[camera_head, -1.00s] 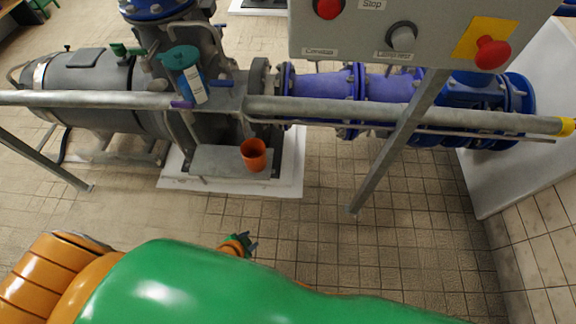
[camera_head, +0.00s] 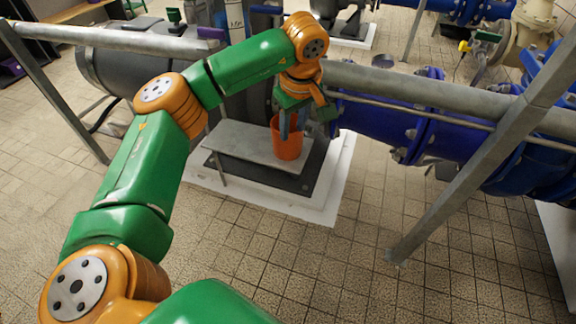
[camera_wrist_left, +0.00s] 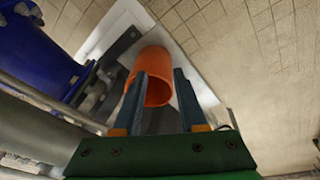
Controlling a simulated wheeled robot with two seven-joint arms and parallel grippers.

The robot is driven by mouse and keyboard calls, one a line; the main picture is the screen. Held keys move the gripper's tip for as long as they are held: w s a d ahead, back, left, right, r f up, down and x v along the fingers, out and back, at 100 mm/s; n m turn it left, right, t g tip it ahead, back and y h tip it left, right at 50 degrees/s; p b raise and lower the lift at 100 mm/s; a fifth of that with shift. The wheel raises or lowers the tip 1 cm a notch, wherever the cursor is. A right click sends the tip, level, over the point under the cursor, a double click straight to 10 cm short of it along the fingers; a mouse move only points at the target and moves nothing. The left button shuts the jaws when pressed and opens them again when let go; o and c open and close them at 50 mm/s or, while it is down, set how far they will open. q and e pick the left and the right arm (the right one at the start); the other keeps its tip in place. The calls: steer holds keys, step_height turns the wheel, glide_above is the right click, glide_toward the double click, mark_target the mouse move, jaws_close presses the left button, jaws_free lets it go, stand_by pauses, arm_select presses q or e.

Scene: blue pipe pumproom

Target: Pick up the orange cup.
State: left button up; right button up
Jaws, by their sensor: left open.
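The orange cup (camera_head: 288,146) stands on a grey metal plate (camera_head: 238,144) above the white-edged plinth. My left gripper (camera_head: 291,132) points down at the cup, and its fingers overlap the cup's upper part in the head view. In the left wrist view the cup (camera_wrist_left: 152,74) shows beyond and between the two blue-grey fingers of the gripper (camera_wrist_left: 157,84). The fingers are apart, one on each side of the cup's near rim. I cannot tell whether either finger touches the cup. My right gripper is not in view.
A grey horizontal rail (camera_head: 425,93) runs just behind and right of my left gripper. A slanted grey post (camera_head: 470,158) stands to the right. Blue pipes (camera_head: 450,142) lie behind the rail. The tiled floor in front (camera_head: 290,262) is clear.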

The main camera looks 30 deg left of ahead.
mark_target(274, 129)
arm_select(q)
steer(key=a+f, duration=0.1)
steer(key=a, duration=0.1)
steer(key=a+f+y+b, duration=0.1)
steer(key=a+f, duration=0.1)
steer(key=w+a+f+y+b, duration=0.1)
steer(key=a, duration=0.1)
steer(key=shift+w+f, duration=0.1)
steer(key=shift+f, duration=0.25)
steer(key=shift+d+r, duration=0.1)
jaws_close()
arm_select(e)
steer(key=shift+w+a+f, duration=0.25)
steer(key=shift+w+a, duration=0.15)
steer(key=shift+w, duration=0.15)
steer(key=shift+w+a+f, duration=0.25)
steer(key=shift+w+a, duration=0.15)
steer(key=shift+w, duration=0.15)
